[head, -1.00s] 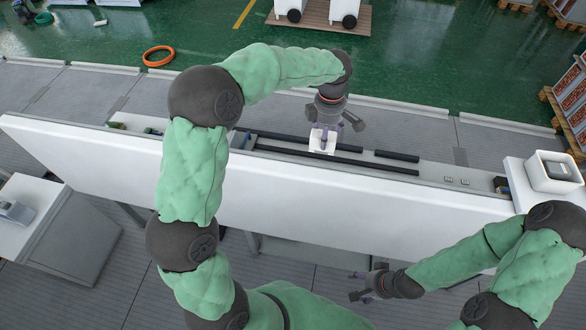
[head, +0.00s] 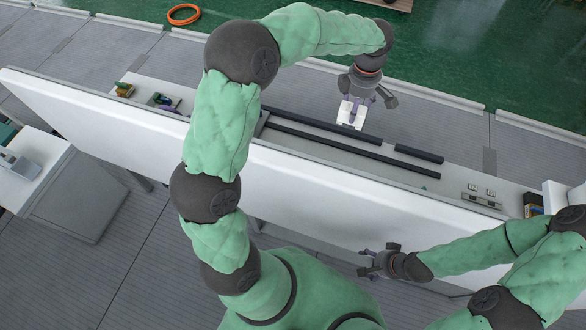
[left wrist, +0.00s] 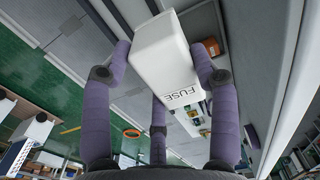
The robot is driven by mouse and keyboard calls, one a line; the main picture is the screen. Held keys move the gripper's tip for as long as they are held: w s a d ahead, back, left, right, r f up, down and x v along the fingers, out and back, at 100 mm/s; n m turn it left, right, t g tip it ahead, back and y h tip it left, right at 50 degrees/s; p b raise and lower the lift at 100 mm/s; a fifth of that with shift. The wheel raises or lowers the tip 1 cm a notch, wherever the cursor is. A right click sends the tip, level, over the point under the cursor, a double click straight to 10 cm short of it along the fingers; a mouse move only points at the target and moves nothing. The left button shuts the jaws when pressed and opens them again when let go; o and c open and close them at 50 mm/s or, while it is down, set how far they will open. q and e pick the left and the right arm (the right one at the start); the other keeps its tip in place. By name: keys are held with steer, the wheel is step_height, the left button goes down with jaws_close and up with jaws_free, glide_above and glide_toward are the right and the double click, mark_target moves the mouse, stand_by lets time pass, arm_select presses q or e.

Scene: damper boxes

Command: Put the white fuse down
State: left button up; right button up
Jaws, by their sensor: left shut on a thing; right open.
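The white fuse (head: 351,115) is a small white box. In the left wrist view it fills the upper middle, with "FUSE" printed on its near end (left wrist: 165,60). My left gripper (head: 356,98) is shut on it, and the purple fingers press its sides in the left wrist view (left wrist: 160,75). In the head view the fuse appears at the far black rail on the bench; I cannot tell its height above it. My right gripper (head: 370,262) is open and empty, on the near side of the white panel.
A long white panel (head: 130,130) runs along the near side of the bench. Two long black rails (head: 350,155) and a short one (head: 419,154) lie behind it. Small parts sit at the bench's left (head: 163,101) and right (head: 482,200). A side table (head: 30,160) stands at left.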

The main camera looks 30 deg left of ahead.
arm_select(q)
step_height(320, 180, down, 17)
steer(key=b, duration=1.6)
steer(key=s+a+f, duration=0.2)
steer(key=a+f, duration=0.1)
steer(key=s+a+f, duration=0.3)
steer(key=a, duration=0.1)
steer(key=s+a+f, duration=0.3)
steer(key=shift+s+a+f, duration=0.15)
steer(key=shift+a+f, duration=0.15)
steer(key=shift+f, duration=0.05)
step_height(320, 180, down, 2)
steer(key=shift+s+f, duration=0.1)
steer(key=shift+f, duration=0.1)
steer(key=shift+a+f, duration=0.1)
steer(key=shift+f, duration=0.35)
